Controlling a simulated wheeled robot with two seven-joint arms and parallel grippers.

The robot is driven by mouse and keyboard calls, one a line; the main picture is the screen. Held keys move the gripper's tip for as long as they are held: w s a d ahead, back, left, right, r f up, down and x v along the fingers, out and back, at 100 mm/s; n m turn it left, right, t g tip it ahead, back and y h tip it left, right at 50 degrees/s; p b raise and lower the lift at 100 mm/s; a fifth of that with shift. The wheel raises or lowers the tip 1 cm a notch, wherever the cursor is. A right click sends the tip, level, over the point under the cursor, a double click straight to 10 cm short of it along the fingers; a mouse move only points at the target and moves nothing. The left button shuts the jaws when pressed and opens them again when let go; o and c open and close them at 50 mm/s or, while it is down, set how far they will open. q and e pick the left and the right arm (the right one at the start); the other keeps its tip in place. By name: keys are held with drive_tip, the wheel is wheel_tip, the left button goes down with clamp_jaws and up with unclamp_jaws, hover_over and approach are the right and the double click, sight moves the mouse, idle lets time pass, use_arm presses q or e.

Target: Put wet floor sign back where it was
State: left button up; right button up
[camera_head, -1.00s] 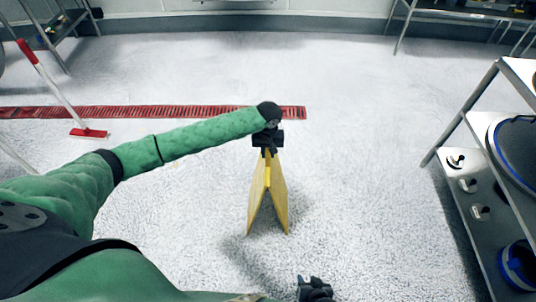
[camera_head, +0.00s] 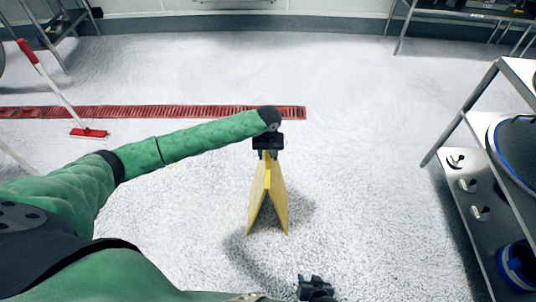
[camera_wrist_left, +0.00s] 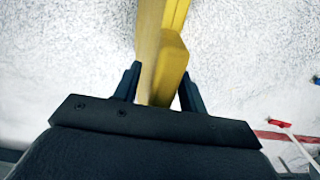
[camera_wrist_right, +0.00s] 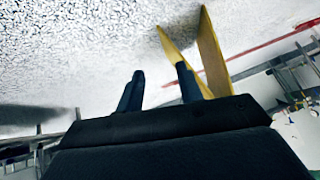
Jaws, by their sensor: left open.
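The yellow wet floor sign (camera_head: 258,202) stands as an upright A-frame with its legs spread, on the pale floor in the middle of the head view. My left gripper (camera_head: 269,153) is at its top edge. In the left wrist view my left gripper (camera_wrist_left: 160,75) is open, with one finger on each side of the sign's top (camera_wrist_left: 165,65) and a gap visible beside it. My right gripper (camera_head: 316,288) is low at the bottom of the head view. In the right wrist view my right gripper (camera_wrist_right: 160,80) is open and empty, with the sign (camera_wrist_right: 211,55) beyond its right finger.
A red floor drain grate (camera_head: 200,112) runs behind the sign at left. A red-headed floor squeegee (camera_head: 88,133) stands at far left. A metal shelf unit (camera_head: 470,185) with pans and knobs is at right. The floor around the sign is clear.

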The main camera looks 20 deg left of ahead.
use_arm(q)
drive_tip(key=shift+r, duration=0.1)
use_arm(e)
drive_tip(key=shift+f, duration=0.15)
use_arm(q)
wheel_tip(320, 180, up, 4)
drive_tip(key=shift+r, duration=0.15)
wheel_tip(320, 180, up, 7)
drive_tip(key=shift+f, duration=0.1)
drive_tip(key=shift+r, duration=0.5)
use_arm(e)
drive_tip(key=shift+w+r, duration=0.15)
drive_tip(key=shift+r, duration=0.85)
